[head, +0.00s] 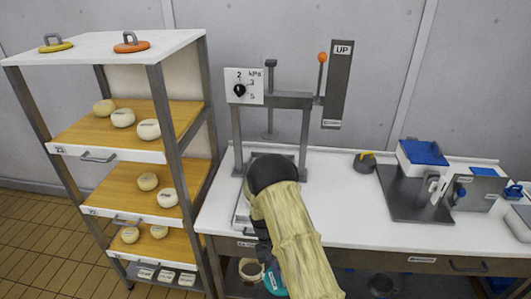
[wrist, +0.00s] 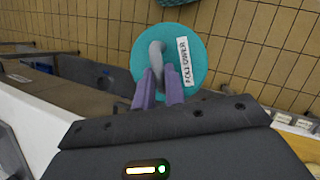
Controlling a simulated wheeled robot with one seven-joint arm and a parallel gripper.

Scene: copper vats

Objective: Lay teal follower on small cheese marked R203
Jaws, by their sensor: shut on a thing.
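In the head view the follower (head: 270,282) shows only in part, beside my sleeved arm and low by the front of the white bench. The fingers are hidden there. Several pale round cheeses stand on the wooden shelves at the left, such as one on the upper shelf (head: 123,118) and one on the middle shelf (head: 167,197). Their marks are too small to read, so I cannot tell which is R203.
The shelf rack (head: 110,155) has a white top bearing a yellow follower (head: 55,46) and an orange follower (head: 131,42). A press (head: 285,100) stands on the white bench (head: 345,210). A grey tray and blue-topped boxes (head: 423,152) lie to the right. Tiled floor is clear at lower left.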

